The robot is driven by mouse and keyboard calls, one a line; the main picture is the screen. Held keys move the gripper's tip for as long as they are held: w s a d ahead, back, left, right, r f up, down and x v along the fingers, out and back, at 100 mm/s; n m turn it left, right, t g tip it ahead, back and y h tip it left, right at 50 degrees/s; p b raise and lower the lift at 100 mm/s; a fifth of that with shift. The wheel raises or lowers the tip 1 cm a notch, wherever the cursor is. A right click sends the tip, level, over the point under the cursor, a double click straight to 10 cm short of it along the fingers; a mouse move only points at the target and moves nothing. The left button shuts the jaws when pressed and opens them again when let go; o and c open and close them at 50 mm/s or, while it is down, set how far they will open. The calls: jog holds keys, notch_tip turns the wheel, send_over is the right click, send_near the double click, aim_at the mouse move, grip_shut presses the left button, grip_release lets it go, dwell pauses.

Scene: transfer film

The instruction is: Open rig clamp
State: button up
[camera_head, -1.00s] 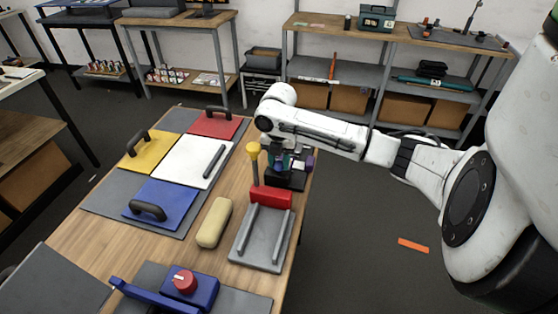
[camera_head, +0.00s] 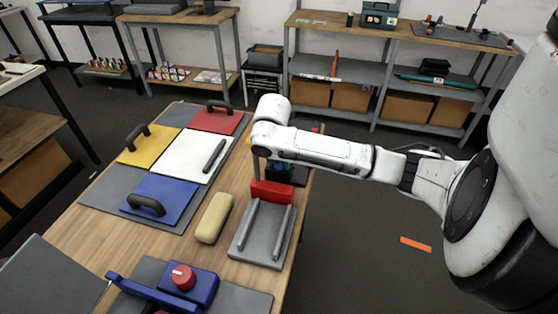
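The rig clamp is a grey channelled fixture (camera_head: 263,232) with a red block (camera_head: 272,191) at its far end, near the table's right edge. A thin upright lever (camera_head: 256,168) stands at the red block's left. A little of its yellow knob (camera_head: 249,142) shows beside my arm; the rest is hidden. My white arm reaches in from the right, its wrist bend above the red block. My gripper is largely or wholly hidden behind the arm. I cannot tell its fingers, their opening, or any contact with the lever. A dark block (camera_head: 299,176) is partly visible beneath the arm.
A beige oblong block (camera_head: 214,218) lies left of the fixture. Handled yellow (camera_head: 147,152), red (camera_head: 212,124), white (camera_head: 187,157) and blue (camera_head: 165,203) panels lie farther left. A blue unit with a red knob (camera_head: 184,277) stands in front. Floor is open right of the table.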

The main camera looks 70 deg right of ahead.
jog(key=o, duration=0.4)
jog(key=shift+c, duration=0.2)
jog(key=shift+r, duration=0.45)
jog(key=v, duration=0.2)
jog(key=shift+s+d+r+b, duration=0.2)
jog(key=shift+r+b, duration=0.15)
jog(key=s+a+r, duration=0.7)
jog(key=s+r, duration=0.2)
jog(key=s, duration=0.2)
jog(key=shift+s+r, duration=0.2)
jog(key=shift+s, duration=0.15)
